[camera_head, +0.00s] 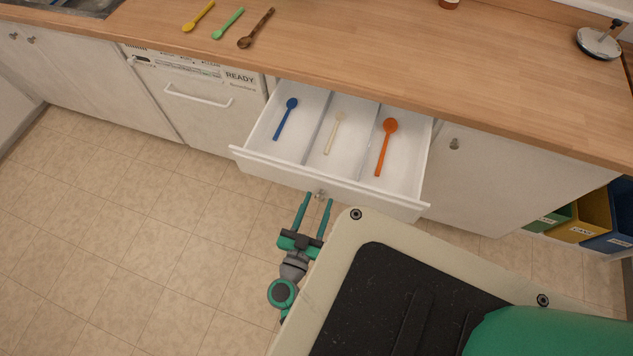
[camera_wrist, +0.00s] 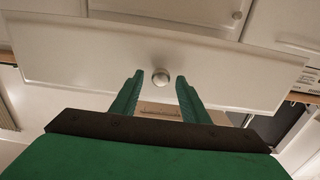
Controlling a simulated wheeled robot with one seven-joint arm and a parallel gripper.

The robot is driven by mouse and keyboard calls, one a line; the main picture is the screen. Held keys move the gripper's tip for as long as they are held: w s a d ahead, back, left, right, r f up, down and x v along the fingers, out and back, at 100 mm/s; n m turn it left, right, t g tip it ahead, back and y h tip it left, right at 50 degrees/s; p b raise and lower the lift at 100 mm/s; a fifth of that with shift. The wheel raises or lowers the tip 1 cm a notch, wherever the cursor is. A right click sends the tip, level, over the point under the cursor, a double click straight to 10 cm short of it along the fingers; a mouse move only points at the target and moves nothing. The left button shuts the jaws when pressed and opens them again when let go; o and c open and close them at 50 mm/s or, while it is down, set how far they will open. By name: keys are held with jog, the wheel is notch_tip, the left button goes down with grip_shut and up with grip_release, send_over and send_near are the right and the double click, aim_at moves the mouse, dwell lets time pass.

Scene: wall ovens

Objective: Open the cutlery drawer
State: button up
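The white cutlery drawer (camera_head: 330,180) is pulled out from under the wooden counter. It has three compartments: a blue spoon (camera_head: 285,119) on the left, a cream spoon (camera_head: 334,132) in the middle, an orange spoon (camera_head: 385,147) on the right. Its round knob (camera_head: 320,193) is at the middle of the front and also shows in the wrist view (camera_wrist: 161,77). My green gripper (camera_head: 316,202) is in front of the drawer, fingers pointing at the knob. In the wrist view, the gripper (camera_wrist: 158,82) is open, with the fingers apart on either side of the knob and clear of it.
On the counter (camera_head: 400,65) lie yellow (camera_head: 198,17), green (camera_head: 228,24) and brown (camera_head: 256,28) spoons. A dishwasher (camera_head: 200,95) stands left of the drawer and a closed cabinet (camera_head: 500,175) right. Coloured bins (camera_head: 582,215) are at far right. The tiled floor (camera_head: 130,220) is clear at left.

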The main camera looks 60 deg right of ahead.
jog(key=shift+a, duration=0.15)
jog(key=s+a, duration=0.1)
jog(key=a, duration=0.9)
jog(key=shift+s+a, duration=0.25)
jog(key=w+a+r+n+t+y, duration=0.3)
jog(key=a+r+n+t+y, duration=0.2)
jog(key=a+r+n+t, duration=0.5)
jog(key=s+a+n+t+y, duration=0.2)
jog(key=s+a+n+y, duration=0.3)
jog(key=a+y, duration=0.6)
jog(key=shift+s+a+n+t+y, duration=0.15)
jog(key=shift+a+n+t+y, duration=0.2)
jog(key=shift+n+y, duration=0.45)
